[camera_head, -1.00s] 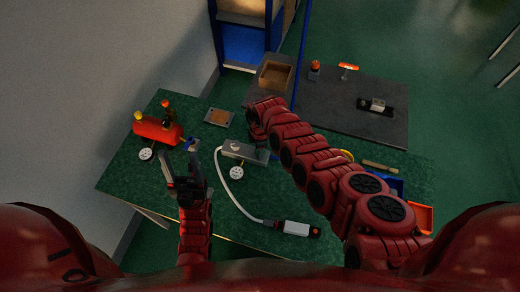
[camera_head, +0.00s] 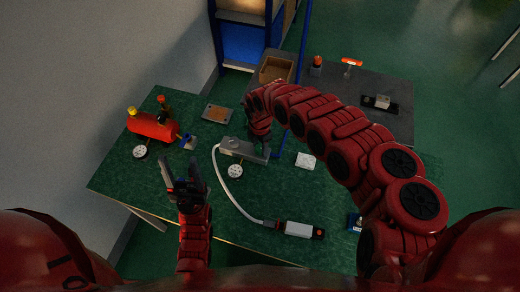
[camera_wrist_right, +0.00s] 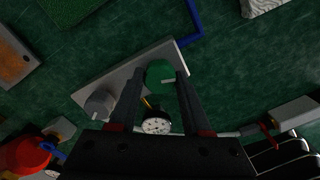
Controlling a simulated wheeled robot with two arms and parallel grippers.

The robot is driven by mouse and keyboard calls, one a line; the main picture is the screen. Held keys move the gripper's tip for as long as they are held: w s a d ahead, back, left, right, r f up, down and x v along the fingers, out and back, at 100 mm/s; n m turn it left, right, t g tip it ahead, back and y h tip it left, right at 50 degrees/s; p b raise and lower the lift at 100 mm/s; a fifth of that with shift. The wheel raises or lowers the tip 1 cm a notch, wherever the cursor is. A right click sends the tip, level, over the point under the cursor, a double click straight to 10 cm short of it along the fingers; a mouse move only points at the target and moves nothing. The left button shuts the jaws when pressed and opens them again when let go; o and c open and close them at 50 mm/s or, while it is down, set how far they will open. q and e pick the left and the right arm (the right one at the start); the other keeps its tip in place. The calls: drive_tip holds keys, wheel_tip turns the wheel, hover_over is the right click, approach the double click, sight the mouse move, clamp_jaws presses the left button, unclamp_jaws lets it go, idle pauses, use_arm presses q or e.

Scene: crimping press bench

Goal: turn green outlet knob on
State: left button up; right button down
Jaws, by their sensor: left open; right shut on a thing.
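The green outlet knob (camera_wrist_right: 158,73) is a round green cap with a pale mark, on one end of a grey regulator block (camera_wrist_right: 95,86). In the right wrist view my right gripper (camera_wrist_right: 160,76) has its fingers on both sides of the knob and is shut on it. In the head view my right gripper (camera_head: 262,146) comes down on the right end of the block (camera_head: 236,149) and hides the knob. My left gripper (camera_head: 180,172) is open and empty, left of the block and over the table.
A round gauge (camera_wrist_right: 156,125) sits beside the block, and a grey knob (camera_wrist_right: 100,103) is on its other end. A white hose (camera_head: 231,190) runs to a white handpiece (camera_head: 299,229). A red tank (camera_head: 152,126) stands at left. A white square piece (camera_head: 306,160) lies right of the block.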

drive_tip(key=shift+n+b, duration=0.85)
drive_tip(key=shift+n, duration=0.95)
drive_tip(key=shift+c, duration=1.8)
unclamp_jaws()
wheel_tip(320, 180, up, 9)
drive_tip(key=b, duration=0.2)
wheel_tip(320, 180, up, 8)
drive_tip(key=r+p, duration=0.1)
drive_tip(key=p, duration=0.4)
hover_over(260, 147)
drive_tip(key=shift+s+f, duration=0.15)
drive_tip(key=shift+f, duration=0.1)
